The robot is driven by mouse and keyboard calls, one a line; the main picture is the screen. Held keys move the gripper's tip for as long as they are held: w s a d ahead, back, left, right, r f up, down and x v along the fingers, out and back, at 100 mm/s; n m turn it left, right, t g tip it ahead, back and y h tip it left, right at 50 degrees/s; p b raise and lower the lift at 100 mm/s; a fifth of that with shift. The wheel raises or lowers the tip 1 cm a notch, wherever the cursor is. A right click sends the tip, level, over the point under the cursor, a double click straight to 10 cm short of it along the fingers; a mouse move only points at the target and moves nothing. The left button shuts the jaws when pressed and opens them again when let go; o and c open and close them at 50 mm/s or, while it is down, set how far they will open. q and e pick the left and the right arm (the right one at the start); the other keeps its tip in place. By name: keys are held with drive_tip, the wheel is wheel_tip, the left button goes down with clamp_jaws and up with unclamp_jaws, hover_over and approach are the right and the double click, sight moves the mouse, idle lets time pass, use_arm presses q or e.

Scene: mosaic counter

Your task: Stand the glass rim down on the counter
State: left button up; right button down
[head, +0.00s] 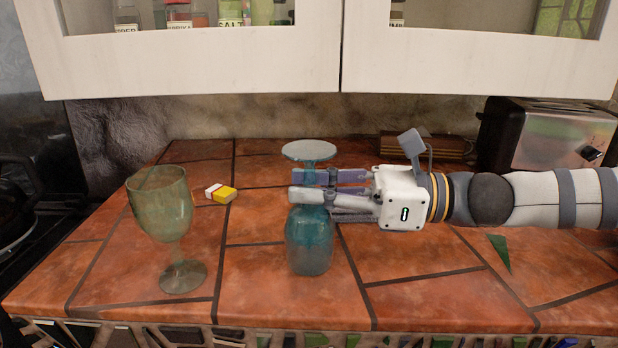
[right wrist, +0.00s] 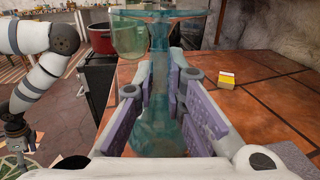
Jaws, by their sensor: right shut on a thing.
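A blue stemmed glass (head: 309,242) is upside down on the right side of a green goblet, with its flat foot (head: 308,150) on top and its bowl below. My right gripper (head: 318,188) comes in from the right and is shut on its stem, just above the bowl. The glass looks upright, with its rim at or very near the counter (head: 420,290); I cannot tell whether it touches. In the right wrist view the glass (right wrist: 160,75) stands between the purple finger pads. My left gripper is not seen in the head view.
A green goblet (head: 160,205) stands upright to the left. A small yellow and white box (head: 221,193) lies behind it. A toaster (head: 550,135) and a brown box (head: 428,147) are at the back right. Cabinets (head: 200,60) hang above. The front middle counter is clear.

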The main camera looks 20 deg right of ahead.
drive_tip(key=shift+r, duration=0.15)
drive_tip(key=shift+f, duration=0.45)
drive_tip(key=c, duration=1.6)
unclamp_jaws()
drive_tip(key=shift+o, duration=0.2)
